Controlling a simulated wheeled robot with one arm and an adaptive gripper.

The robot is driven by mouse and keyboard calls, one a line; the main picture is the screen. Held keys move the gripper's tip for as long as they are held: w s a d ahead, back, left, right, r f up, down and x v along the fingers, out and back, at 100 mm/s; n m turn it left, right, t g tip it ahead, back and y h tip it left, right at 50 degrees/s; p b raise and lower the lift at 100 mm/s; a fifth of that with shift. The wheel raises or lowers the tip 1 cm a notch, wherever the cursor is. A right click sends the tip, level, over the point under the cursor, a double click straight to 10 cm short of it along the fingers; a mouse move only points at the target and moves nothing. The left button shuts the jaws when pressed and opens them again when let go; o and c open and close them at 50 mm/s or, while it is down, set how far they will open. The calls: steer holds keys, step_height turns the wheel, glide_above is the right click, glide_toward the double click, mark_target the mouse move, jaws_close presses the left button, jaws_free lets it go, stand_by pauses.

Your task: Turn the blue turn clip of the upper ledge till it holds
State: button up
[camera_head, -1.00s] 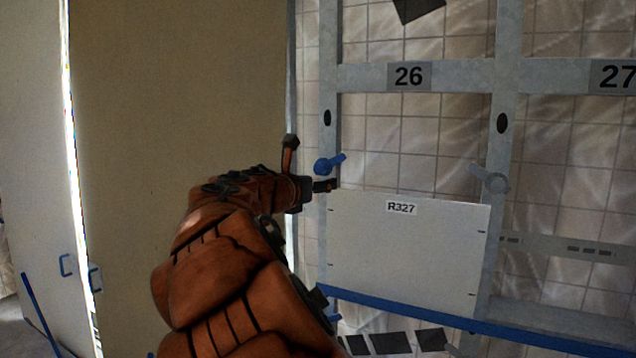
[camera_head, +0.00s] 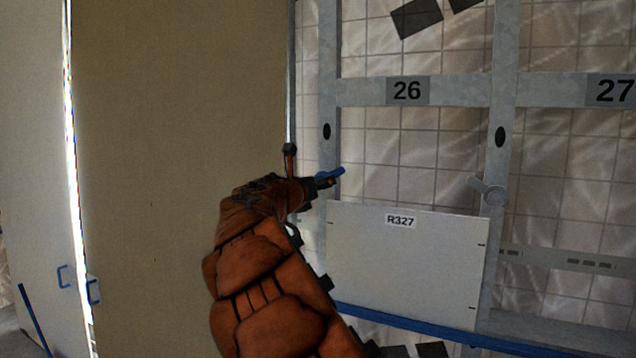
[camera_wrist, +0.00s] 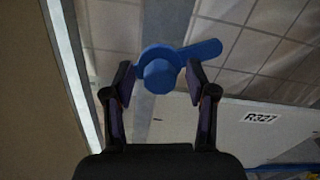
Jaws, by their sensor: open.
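The blue turn clip (camera_wrist: 158,72) shows in the wrist view, a round hub with a lever pointing to the right and slightly up. In the head view its lever (camera_head: 334,173) shows beside my gripper (camera_head: 312,180), which hides the hub. In the wrist view my gripper (camera_wrist: 160,88) is open, with one finger on each side of the hub; I cannot tell whether they touch it. The white panel R327 (camera_head: 402,265) stands on the blue ledge (camera_head: 420,322), its top edge below the clip.
A grey turn clip (camera_head: 489,191) sits on the right upright (camera_head: 502,100). A grey crossbar (camera_head: 455,91) with label 26 runs above the open bay. A large tan board (camera_head: 180,150) stands left of the frame, near my arm.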

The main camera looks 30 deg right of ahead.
steer(key=shift+c, duration=0.3)
jaws_close()
